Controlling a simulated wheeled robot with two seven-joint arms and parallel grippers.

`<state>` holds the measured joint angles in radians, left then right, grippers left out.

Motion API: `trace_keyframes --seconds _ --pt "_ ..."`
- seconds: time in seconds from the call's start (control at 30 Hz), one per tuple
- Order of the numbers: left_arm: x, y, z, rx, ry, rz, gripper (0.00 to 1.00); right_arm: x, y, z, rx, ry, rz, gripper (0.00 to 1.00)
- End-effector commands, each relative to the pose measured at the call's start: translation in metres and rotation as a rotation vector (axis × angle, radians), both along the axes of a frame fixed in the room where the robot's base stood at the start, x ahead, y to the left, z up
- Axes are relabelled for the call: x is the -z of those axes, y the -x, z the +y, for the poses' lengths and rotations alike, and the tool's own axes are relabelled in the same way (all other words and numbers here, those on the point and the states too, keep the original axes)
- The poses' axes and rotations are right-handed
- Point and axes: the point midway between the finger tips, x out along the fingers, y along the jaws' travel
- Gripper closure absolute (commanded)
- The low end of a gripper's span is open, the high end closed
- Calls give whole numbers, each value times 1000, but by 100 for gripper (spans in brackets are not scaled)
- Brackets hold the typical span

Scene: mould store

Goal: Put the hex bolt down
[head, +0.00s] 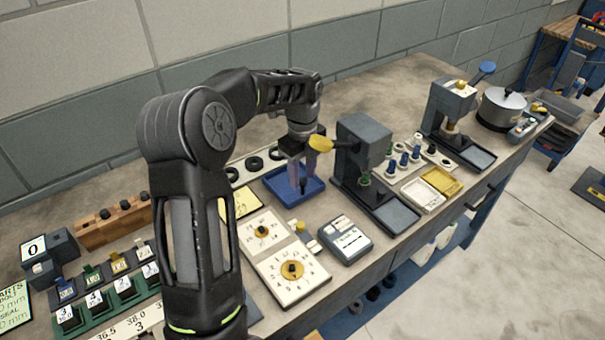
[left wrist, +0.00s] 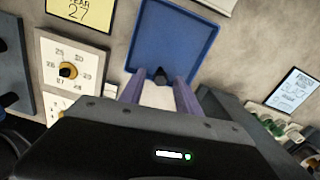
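My left gripper (head: 303,180) points down over the blue tray (head: 272,183). Its two purple fingers stand apart. In the left wrist view the fingers (left wrist: 160,82) reach over one edge of the blue tray (left wrist: 178,35). A small dark piece, seemingly the hex bolt (left wrist: 160,75), shows between the fingertips, with a gap visible on each side. In the head view the dark bolt (head: 303,186) is low between the fingertips, at the tray. Its shape is too small to make out, and I cannot tell whether it touches the tray floor. My right gripper is not in view.
A dark press (head: 362,150) stands close to the right of the tray. Dial boards (head: 291,270) and a grey box (head: 345,240) lie in front. Black rings on a pale strip (head: 254,164) lie behind. A yellow note (head: 243,202) is to the left.

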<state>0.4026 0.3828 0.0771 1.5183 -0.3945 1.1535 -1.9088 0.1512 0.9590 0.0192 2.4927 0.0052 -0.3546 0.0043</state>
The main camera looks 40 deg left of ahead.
Motion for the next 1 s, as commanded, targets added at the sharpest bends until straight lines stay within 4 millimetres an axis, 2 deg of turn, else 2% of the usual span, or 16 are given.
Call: trace_keyframes --seconds 0.17,0.5,0.53,0.6,0.77,1.0 --pt "-21 -1 0 0 -1 -5 61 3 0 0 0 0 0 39" --pt "-92 -1 0 0 -1 -4 61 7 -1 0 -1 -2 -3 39" --pt "-103 -1 0 1 -1 -3 61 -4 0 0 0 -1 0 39" --pt "-112 0 0 1 0 -1 61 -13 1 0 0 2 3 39" --pt "-120 0 0 0 0 -1 61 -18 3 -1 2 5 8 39" --pt "-119 0 0 0 0 -1 61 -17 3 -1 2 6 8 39"
